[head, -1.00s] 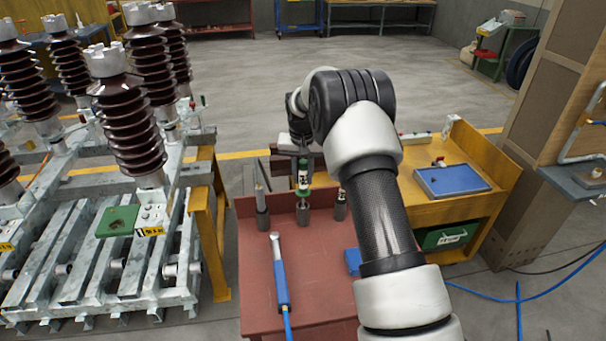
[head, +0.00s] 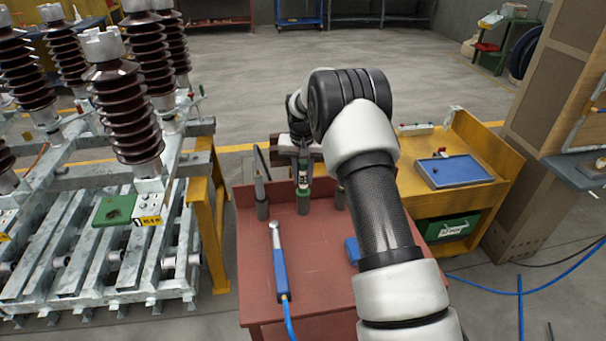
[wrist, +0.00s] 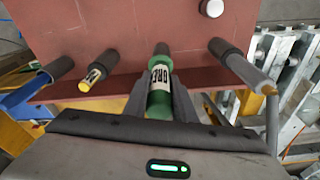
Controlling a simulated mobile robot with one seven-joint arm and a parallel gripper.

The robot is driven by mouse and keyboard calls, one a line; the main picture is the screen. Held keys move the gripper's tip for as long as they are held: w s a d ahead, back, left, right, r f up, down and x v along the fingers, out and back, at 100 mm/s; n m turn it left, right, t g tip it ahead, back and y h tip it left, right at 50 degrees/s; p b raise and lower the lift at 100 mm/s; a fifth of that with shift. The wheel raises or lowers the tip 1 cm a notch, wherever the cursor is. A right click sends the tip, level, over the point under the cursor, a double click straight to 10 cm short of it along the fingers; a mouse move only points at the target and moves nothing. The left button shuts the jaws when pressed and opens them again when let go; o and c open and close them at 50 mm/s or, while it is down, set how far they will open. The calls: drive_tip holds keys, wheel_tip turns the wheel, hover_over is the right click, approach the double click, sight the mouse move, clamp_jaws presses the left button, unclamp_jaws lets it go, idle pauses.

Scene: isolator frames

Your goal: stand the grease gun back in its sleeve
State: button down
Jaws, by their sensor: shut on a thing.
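The grease gun (head: 303,180) is a green cylinder with a white label. It stands upright between the fingers of my gripper (head: 303,167), which is shut on it. Below it is a dark grey sleeve (head: 303,206) on the red bench. The gun's lower end meets the sleeve mouth and appears to be inside; how deep is hidden. In the wrist view the gun (wrist: 160,103) lies between both fingers, in line with the sleeve (wrist: 161,49).
A blue-handled tool (head: 281,268) with a hose lies on the red bench (head: 325,285). A yellow bench with a blue tray (head: 455,173) stands right.

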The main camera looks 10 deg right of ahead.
idle(0.3)
drive_tip(key=c, duration=1.4)
unclamp_jaws()
drive_tip(key=shift+s+a+r, duration=0.1)
drive_tip(key=shift+s+r, duration=0.3)
drive_tip(key=shift+r, duration=2.45)
drive_tip(key=shift+s+a+r, duration=0.15)
drive_tip(key=shift+s+r, duration=0.3)
drive_tip(key=shift+r, duration=2.45)
drive_tip(key=shift+s+a+r, duration=0.1)
drive_tip(key=shift+s+r, duration=0.3)
drive_tip(key=shift+r, duration=2.45)
